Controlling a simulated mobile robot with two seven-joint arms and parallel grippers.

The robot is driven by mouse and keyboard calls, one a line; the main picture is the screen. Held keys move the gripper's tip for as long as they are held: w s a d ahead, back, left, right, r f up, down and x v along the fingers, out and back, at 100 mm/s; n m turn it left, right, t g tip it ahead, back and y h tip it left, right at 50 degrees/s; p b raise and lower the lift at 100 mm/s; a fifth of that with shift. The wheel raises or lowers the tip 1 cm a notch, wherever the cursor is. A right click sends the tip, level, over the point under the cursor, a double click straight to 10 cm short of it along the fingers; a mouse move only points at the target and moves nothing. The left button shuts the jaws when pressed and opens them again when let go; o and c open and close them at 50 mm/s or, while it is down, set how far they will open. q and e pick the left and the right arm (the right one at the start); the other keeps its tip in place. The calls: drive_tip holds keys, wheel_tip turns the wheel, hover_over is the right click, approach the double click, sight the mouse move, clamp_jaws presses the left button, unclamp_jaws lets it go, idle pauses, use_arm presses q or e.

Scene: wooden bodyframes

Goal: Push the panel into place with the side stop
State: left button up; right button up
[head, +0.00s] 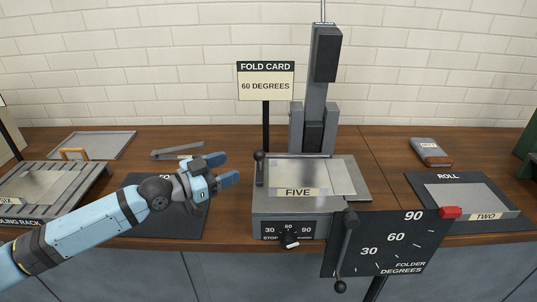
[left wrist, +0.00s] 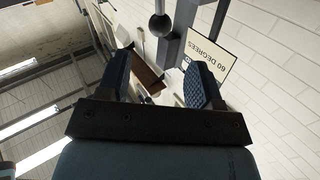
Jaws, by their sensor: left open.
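A light metal panel labelled FIVE (head: 290,173) lies on the bed of the grey folder (head: 275,207). A dark ball-topped post (head: 259,168) stands at the bed's left edge and looks like the side stop. My left gripper (head: 225,169) is open and empty, left of the post and apart from it, fingers pointing right. In the left wrist view the gripper (left wrist: 159,80) shows both blue fingers spread with nothing between them. A dark ball knob (left wrist: 160,26) shows beyond the fingers. My right gripper is not in view.
The FOLD CARD sign (head: 266,82) reads 60 degrees. A ROLL mat (head: 435,184) lies right, a cooling rack (head: 45,190) left.

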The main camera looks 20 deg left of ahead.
sight(260, 162)
use_arm(q)
drive_tip(key=x, duration=1.2)
drive_tip(key=shift+s, duration=0.1)
clamp_jaws()
drive_tip(key=shift+w+d+r+p, duration=0.1)
drive_tip(key=shift+w+d+p, duration=0.2)
drive_tip(key=shift+d, duration=0.4)
drive_tip(key=shift+w+d+r+p, duration=0.1)
drive_tip(key=shift+d+p, duration=0.25)
drive_tip(key=shift+d, duration=0.35)
drive_tip(key=shift+d+f, duration=0.2)
drive_tip(key=shift+d, duration=0.05)
